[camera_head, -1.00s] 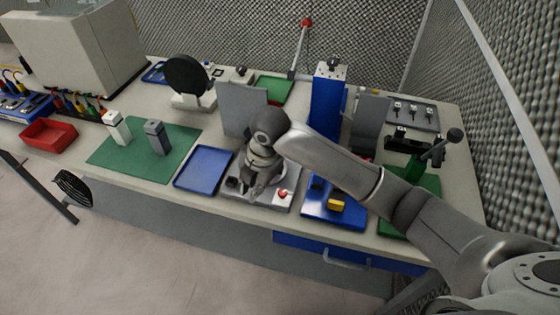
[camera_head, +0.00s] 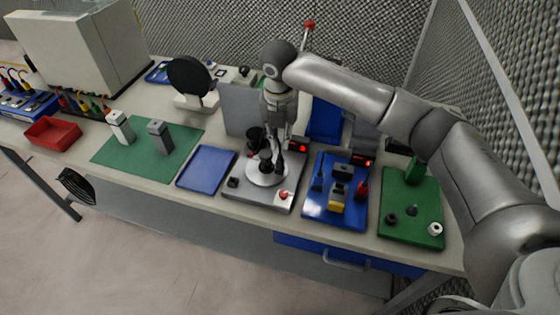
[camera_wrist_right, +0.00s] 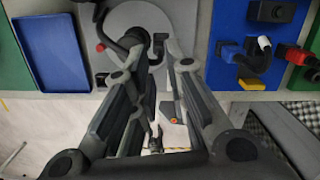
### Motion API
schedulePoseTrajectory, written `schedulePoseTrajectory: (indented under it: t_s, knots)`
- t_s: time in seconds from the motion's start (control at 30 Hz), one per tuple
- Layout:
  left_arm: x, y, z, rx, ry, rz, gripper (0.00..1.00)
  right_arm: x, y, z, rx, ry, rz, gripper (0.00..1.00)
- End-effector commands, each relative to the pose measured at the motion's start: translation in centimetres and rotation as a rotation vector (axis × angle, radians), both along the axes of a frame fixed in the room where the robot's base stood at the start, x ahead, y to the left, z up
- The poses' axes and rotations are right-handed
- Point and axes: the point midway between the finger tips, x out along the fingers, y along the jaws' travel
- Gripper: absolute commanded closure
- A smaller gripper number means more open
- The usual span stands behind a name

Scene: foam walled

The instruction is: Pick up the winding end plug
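My right gripper (camera_head: 272,152) points down over the round pale plate (camera_head: 267,176) of the grey station. In the right wrist view its fingers (camera_wrist_right: 153,52) are apart, with a gap between the tips. A small dark piece (camera_head: 265,160) stands on the plate at the fingertips and may be the winding end plug; I cannot tell for sure. In the wrist view a dark piece shows by the tips, partly hidden by the fingers, so contact is unclear. My left gripper is not in view.
An empty blue tray (camera_head: 206,169) lies left of the station, then a green mat (camera_head: 130,158) with two upright blocks. A blue fixture board (camera_head: 318,207) and a green board (camera_head: 408,225) are to the right. A grey upright panel (camera_head: 238,108) stands behind.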

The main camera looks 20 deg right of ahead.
Motion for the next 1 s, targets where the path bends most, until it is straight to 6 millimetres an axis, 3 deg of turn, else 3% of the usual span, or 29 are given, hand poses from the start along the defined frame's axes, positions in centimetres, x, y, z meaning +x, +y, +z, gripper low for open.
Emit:
schedulePoseTrajectory:
  t_s: [0.17, 0.33, 0.5, 0.77, 0.87, 1.0]
  knots:
    - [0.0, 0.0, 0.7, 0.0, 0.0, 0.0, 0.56, 0.0, 0.0, -1.2, 0.0, 0.002, 0.001, 0.86]
    - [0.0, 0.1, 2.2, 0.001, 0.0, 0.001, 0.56, 0.0, 0.0, -3.6, -0.001, 0.005, 0.0, 0.86]
    - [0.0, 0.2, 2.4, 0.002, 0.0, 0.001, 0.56, 0.3, -0.2, -5.6, -0.002, 0.001, 0.001, 0.86]
    - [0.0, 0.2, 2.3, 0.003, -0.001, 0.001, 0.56, 0.3, -0.1, -5.9, 0.0, -0.001, 0.001, 0.86]
    - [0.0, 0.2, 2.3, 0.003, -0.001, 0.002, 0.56, 0.3, -0.1, -5.9, 0.0, -0.001, 0.001, 0.98]
    - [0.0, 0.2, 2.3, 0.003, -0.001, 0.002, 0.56, 0.3, -0.1, -5.9, 0.0, -0.001, 0.001, 1.0]
